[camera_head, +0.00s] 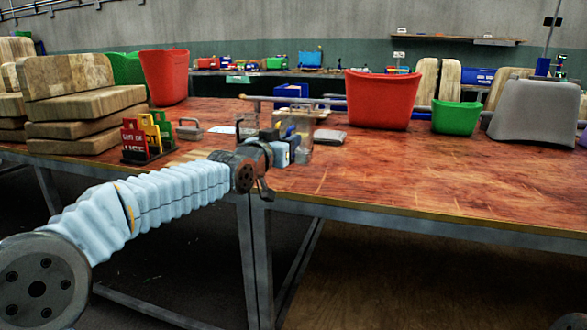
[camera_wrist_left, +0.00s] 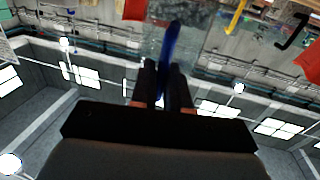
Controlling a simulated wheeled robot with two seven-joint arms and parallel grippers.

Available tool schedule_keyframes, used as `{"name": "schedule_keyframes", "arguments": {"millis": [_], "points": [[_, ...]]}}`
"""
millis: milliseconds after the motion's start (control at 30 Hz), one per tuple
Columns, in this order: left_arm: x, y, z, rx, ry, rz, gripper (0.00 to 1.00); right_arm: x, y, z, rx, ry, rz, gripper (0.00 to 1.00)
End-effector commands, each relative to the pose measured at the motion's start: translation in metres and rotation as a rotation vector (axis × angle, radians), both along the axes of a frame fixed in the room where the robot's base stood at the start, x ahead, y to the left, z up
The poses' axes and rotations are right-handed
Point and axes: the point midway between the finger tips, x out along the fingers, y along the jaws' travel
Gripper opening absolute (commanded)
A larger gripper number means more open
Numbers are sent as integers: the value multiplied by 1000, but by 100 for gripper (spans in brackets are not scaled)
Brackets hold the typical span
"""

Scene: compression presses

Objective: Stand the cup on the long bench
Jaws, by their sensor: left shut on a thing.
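The cup (camera_head: 300,125) looks clear and see-through, and shows faintly just beyond my left gripper over the long bench (camera_head: 420,185). In the left wrist view a see-through shape, likely the cup (camera_wrist_left: 190,52), lies ahead of the fingers. A blue strip, which seems part of it, sits between the fingertips. My left gripper (camera_head: 287,143) is shut on the cup; its fingers also show in the left wrist view (camera_wrist_left: 165,82). I cannot tell whether the cup's base touches the bench top. My right gripper is not in view.
A small rack with red, yellow and green parts (camera_head: 145,137) stands left of the gripper. Red bins (camera_head: 380,100), a green bin (camera_head: 457,118) and stacked wooden blocks (camera_head: 75,105) stand farther off. The bench's front right is clear.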

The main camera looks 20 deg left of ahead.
Motion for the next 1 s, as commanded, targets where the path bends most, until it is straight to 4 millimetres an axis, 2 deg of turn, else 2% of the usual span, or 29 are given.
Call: {"name": "schedule_keyframes", "arguments": {"millis": [267, 500, 933, 967, 1000], "points": [[9, -11, -16, -1, 1, -2, 0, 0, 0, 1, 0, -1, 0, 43], [10, -10, -45, 0, 1, 0, 0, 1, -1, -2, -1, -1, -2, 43], [10, -10, -52, 0, -1, 0, 0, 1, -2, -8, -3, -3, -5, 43], [10, -10, -50, 0, 0, 0, 20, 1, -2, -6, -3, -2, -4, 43], [10, -10, -50, -1, 0, 0, 26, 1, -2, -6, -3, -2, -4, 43]]}}
